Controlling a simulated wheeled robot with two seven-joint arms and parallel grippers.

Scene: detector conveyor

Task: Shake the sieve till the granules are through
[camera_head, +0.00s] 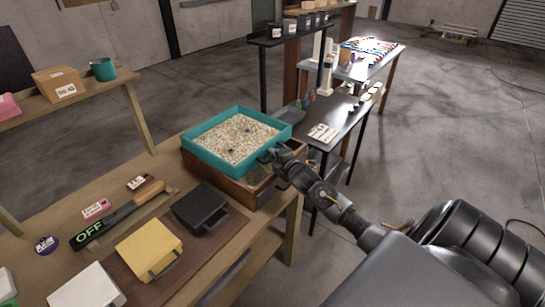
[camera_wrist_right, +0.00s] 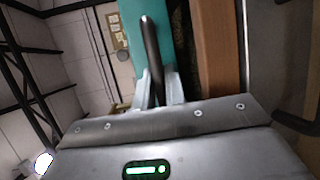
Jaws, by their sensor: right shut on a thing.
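The sieve (camera_head: 197,152) is a teal square frame filled with beige granules (camera_head: 236,138) and a few dark lumps. It sits over a brown wooden box (camera_head: 227,187), which shows some granules at its near right corner. My right gripper (camera_head: 273,154) is at the sieve's right side, shut on its dark handle (camera_wrist_right: 150,50). In the right wrist view the gripper's fingers (camera_wrist_right: 160,90) close around that handle, beside the teal wall (camera_wrist_right: 133,20). My left gripper is not in view.
On the wooden table in front lie a black case (camera_head: 200,209), a yellow case (camera_head: 149,248), a white case (camera_head: 87,287) and a detector wand (camera_head: 118,215) marked OFF. A dark side table (camera_head: 335,115) stands close behind on the right. Open floor lies to the right.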

